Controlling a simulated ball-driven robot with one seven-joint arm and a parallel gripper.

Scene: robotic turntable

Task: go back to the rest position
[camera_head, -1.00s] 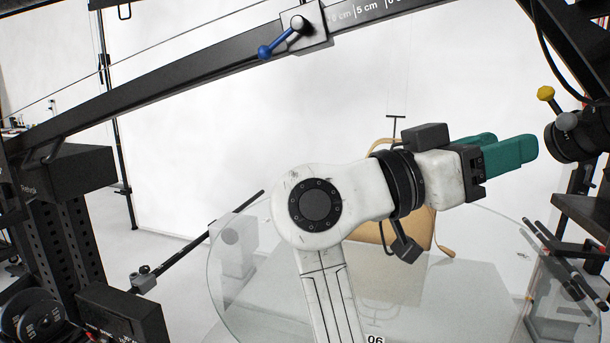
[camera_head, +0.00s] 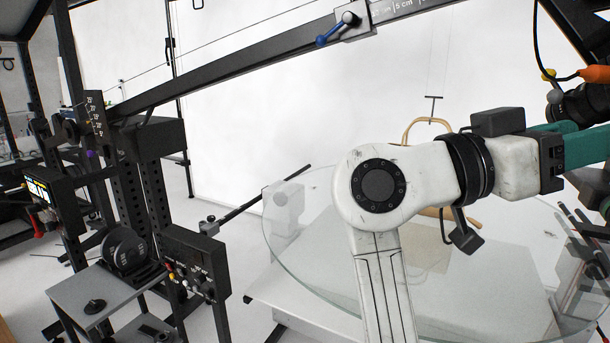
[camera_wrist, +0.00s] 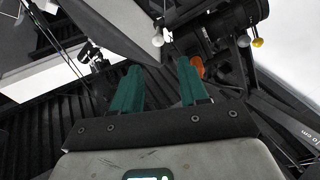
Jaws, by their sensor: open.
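My gripper (camera_wrist: 160,84) has two green fingers, spread apart with nothing between them in the wrist view. In the head view my gripper (camera_head: 585,146) reaches to the right edge, and its fingertips are cut off by the frame. My white arm rises from the bottom, bends at a round dark joint and points right. It is in front of the round glass turntable (camera_head: 300,245). A tan curved chair (camera_head: 428,124) on the glass is partly hidden behind my arm.
A black camera (camera_head: 585,105) is close to my fingers at the right. A dark beam (camera_head: 240,72) with a blue-handled clamp (camera_head: 335,32) crosses above. At left stand a control box (camera_head: 195,262) and a grey side table (camera_head: 95,290). Dark rods (camera_head: 580,225) stand at the right.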

